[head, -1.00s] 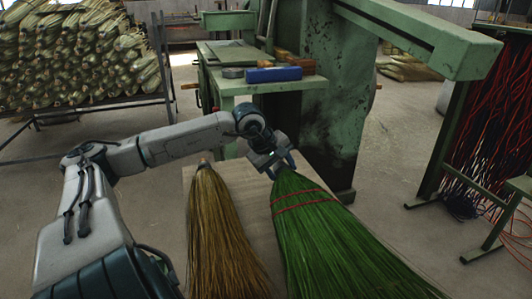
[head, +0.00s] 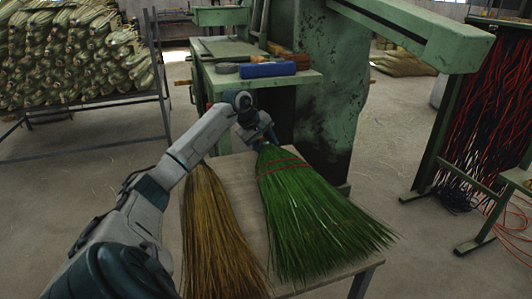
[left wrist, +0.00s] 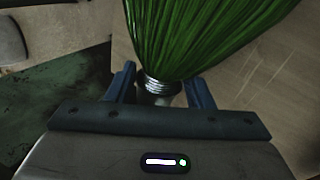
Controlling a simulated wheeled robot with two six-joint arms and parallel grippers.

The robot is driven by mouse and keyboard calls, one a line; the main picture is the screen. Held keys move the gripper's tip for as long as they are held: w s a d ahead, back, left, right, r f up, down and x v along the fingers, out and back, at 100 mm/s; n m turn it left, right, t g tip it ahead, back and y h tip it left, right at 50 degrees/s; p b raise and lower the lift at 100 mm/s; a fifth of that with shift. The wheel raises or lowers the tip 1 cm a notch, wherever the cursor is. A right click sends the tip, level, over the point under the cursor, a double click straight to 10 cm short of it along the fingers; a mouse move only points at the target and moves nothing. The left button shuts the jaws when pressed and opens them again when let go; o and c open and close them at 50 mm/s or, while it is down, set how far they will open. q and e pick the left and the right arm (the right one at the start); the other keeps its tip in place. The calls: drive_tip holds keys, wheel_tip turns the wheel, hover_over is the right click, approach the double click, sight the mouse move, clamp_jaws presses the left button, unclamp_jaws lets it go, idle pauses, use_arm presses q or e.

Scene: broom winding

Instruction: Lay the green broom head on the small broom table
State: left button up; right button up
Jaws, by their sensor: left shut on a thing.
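The green broom head (head: 310,215) has two red bands near its narrow end and bristles fanning toward the lower right. It is over the small broom table (head: 360,271); I cannot tell whether it rests fully on the top. My left gripper (head: 262,142) is shut on its narrow neck. In the left wrist view the gripper fingers (left wrist: 160,88) stand on both sides of the metal-wound neck, and the green bristles (left wrist: 195,35) spread away above. My right gripper is not in view.
A straw-coloured broom head (head: 212,230) lies on the table's left side, close beside the green one. A green machine (head: 335,95) with a bench (head: 262,85) carrying a blue block (head: 268,70) stands behind. Red and dark cords (head: 482,140) hang at the right.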

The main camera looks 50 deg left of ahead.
use_arm(q)
drive_tip(key=shift+f+b, duration=0.3)
drive_tip(key=shift+f, duration=1.15)
drive_tip(key=o, duration=1.2)
drive_tip(key=shift+f, duration=0.1)
drive_tip(key=p+v, duration=0.1)
drive_tip(key=v, duration=1.1)
drive_tip(key=shift+r, duration=0.25)
